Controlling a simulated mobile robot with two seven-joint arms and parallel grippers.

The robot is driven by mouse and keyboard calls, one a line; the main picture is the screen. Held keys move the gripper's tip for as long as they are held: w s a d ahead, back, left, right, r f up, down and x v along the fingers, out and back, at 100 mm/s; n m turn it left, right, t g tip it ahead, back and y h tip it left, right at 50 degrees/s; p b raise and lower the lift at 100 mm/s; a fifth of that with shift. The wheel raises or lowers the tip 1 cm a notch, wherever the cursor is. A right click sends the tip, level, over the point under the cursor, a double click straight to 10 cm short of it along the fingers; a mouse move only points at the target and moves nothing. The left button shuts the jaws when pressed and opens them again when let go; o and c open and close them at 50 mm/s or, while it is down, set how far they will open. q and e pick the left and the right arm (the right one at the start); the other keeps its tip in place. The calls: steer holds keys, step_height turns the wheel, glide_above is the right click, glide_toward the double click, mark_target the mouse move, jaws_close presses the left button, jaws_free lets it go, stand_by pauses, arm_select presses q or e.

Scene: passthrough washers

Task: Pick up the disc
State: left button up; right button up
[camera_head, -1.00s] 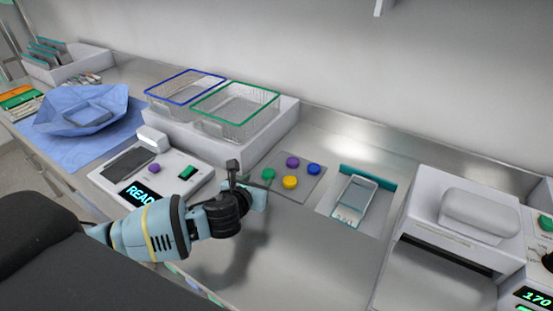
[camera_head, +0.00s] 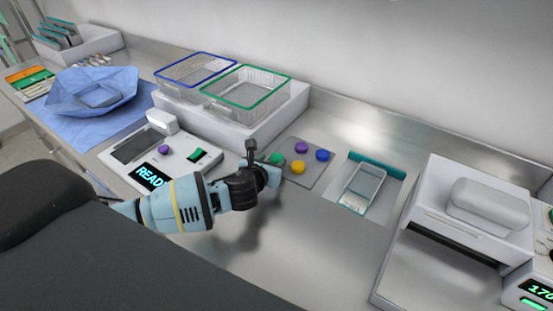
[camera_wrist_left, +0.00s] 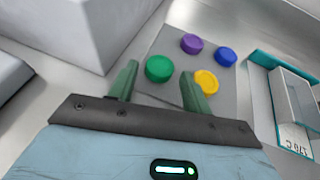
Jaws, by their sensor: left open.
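Several coloured discs sit on a grey mat (camera_head: 316,173). The green disc (camera_head: 276,159) is nearest my left gripper (camera_head: 270,166); purple (camera_head: 301,147), blue (camera_head: 322,155) and yellow (camera_head: 298,167) discs lie beyond and beside it. In the left wrist view the green disc (camera_wrist_left: 159,69) shows in the gap between the two fingertips of the left gripper (camera_wrist_left: 158,85), slightly ahead of them. The yellow disc (camera_wrist_left: 206,82) is just by the right finger, partly hidden. The left gripper is open and empty. My right gripper is not seen.
A white device with a READY screen (camera_head: 152,177) and a purple knob stands left of the arm. Wire baskets with blue (camera_head: 197,66) and green (camera_head: 247,85) rims sit on a white block behind. A clear tray (camera_head: 363,187) and a white machine (camera_head: 465,215) stand to the right.

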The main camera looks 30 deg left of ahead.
mark_target(276, 158)
arm_select(q)
steer(key=shift+x, duration=1.75)
steer(key=shift+d+f, duration=0.1)
steer(key=shift+f, duration=0.05)
steer(key=shift+s, duration=0.1)
steer(key=c, duration=0.8)
